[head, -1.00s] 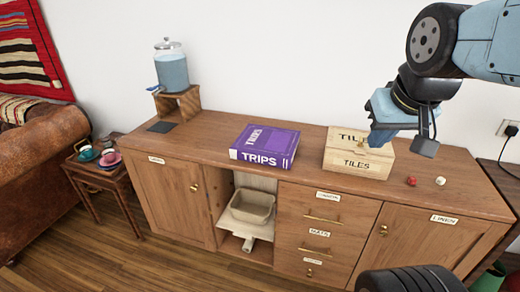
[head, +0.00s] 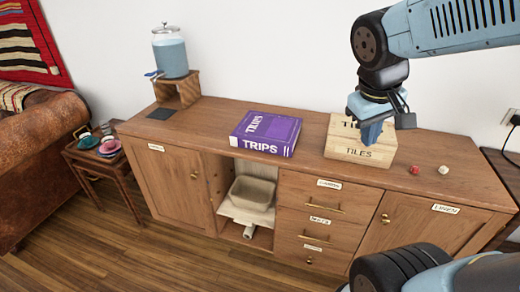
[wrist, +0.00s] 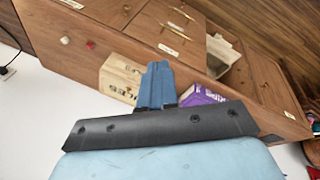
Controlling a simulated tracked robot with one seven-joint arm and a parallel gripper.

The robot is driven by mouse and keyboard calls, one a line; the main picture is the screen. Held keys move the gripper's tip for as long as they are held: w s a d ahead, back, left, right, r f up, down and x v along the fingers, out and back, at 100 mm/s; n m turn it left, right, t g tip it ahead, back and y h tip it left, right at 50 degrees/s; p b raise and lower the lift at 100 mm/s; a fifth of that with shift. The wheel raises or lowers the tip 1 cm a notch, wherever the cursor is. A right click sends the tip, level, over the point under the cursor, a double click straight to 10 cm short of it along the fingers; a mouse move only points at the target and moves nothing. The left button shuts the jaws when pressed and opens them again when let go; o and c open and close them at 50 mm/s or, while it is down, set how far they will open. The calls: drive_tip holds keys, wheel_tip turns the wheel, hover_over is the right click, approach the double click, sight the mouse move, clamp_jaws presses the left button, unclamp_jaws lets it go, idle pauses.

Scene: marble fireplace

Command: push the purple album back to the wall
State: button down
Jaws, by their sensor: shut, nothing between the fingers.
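The purple album (head: 266,134), marked TRIPS, lies flat on the wooden sideboard, its spine facing the front edge. A strip of the sideboard top shows behind it, before the white wall. My gripper (head: 371,133) is shut and empty, pointing down in front of the tiles box at the album's right. In the wrist view the shut fingers (wrist: 156,85) hide part of the purple album (wrist: 204,95), which shows just right of them. My gripper appears apart from the album.
The wooden TILES box (head: 343,152) stands right of the album. A red die (head: 415,170) and a white die (head: 443,170) lie farther right. A drink dispenser (head: 170,52) stands on a wooden stand at the left end. The top between stand and album is mostly clear.

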drive_tip(key=w+f+n+g+h, duration=0.2)
drive_tip(key=w+f+n+h, duration=0.4)
drive_tip(key=n+t+y, duration=0.2)
drive_tip(key=n+t, duration=1.5)
drive_tip(key=n, duration=0.6)
approach(262, 146)
drive_tip(key=x, duration=0.6)
drive_tip(key=shift+w+d+r, duration=0.15)
drive_tip(key=shift+w, duration=0.15)
drive_tip(key=shift+x, duration=2.05)
